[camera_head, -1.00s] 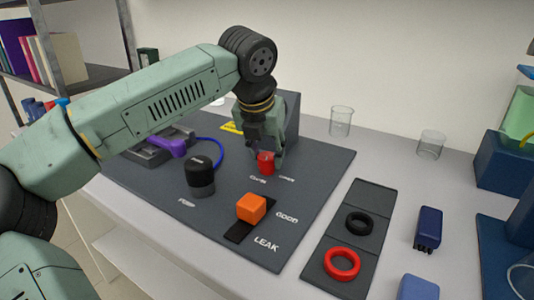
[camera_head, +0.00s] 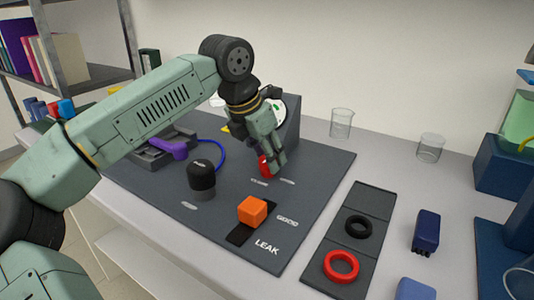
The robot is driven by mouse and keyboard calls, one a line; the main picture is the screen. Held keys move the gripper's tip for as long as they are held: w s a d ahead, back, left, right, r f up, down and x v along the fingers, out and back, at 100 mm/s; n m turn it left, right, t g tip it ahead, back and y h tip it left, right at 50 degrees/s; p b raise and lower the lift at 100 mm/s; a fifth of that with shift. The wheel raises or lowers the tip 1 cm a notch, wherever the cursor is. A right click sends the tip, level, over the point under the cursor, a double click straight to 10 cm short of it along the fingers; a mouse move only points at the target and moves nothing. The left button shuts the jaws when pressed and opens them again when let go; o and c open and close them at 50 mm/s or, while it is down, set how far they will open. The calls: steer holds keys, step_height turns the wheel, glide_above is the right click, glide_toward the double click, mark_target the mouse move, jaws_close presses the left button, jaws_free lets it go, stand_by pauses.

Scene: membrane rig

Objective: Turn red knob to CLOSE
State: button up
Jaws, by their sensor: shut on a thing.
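The red knob (camera_head: 265,167) sits on the dark rig board (camera_head: 315,180), in front of the grey upright block. Small white labels lie on the board just below it; I cannot read them clearly. My gripper (camera_head: 270,165) reaches down from the upper left, tilted, and is shut on the red knob. Its fingers cover part of the knob, so the knob's exact angle is hard to tell.
A black knob (camera_head: 202,176) stands left of my gripper, and an orange block (camera_head: 252,210) is in front, near LEAK. A purple handle (camera_head: 168,148) lies at left. A tray with black (camera_head: 358,226) and red rings (camera_head: 341,265) is at right. Glass beakers (camera_head: 341,122) stand behind.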

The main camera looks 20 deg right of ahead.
steer(key=o, duration=1.1)
steer(key=shift+o, duration=0.2)
steer(key=shift+r, duration=0.1)
steer(key=v, duration=1.2)
